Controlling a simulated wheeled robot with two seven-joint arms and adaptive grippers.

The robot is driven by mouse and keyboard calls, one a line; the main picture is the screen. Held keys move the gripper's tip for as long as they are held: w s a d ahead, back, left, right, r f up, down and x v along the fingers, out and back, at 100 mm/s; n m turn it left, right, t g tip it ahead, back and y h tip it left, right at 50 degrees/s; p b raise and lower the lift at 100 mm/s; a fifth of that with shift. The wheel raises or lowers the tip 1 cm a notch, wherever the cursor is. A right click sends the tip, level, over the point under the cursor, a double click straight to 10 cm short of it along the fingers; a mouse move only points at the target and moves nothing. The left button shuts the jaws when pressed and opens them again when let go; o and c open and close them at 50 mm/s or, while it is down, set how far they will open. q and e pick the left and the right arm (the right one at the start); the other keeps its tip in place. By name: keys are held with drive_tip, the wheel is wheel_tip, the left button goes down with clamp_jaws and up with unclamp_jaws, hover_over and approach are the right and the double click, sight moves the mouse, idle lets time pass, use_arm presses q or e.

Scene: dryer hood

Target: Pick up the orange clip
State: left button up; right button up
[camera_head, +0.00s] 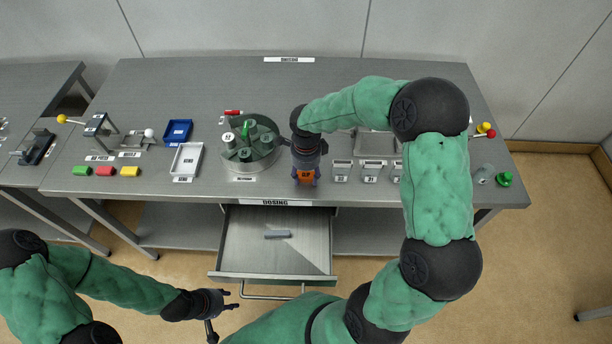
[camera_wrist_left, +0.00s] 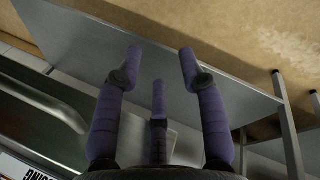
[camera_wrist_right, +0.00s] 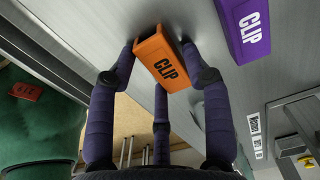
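The orange clip (camera_head: 306,177) is at the front edge of the table, by the dosing drawer. In the right wrist view the clip (camera_wrist_right: 163,60) lies between the fingers of my right gripper (camera_wrist_right: 159,58). One finger is on each side, close to the clip; contact is not clear. The fingers look spread. In the head view my right gripper (camera_head: 306,180) points down over the clip and partly hides it. My left gripper (camera_head: 233,299) is open and empty in front of the table, left of the open drawer; its spread fingers (camera_wrist_left: 160,55) show in the left wrist view.
A purple clip (camera_wrist_right: 243,25) lies beside the orange one. A green round rack (camera_head: 250,158) stands to the left, and several small grey bins (camera_head: 341,171) stand to the right. The open drawer (camera_head: 270,260) juts out below, holding a small grey item (camera_head: 277,234).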

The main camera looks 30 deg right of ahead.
drive_tip(key=shift+c, duration=0.9)
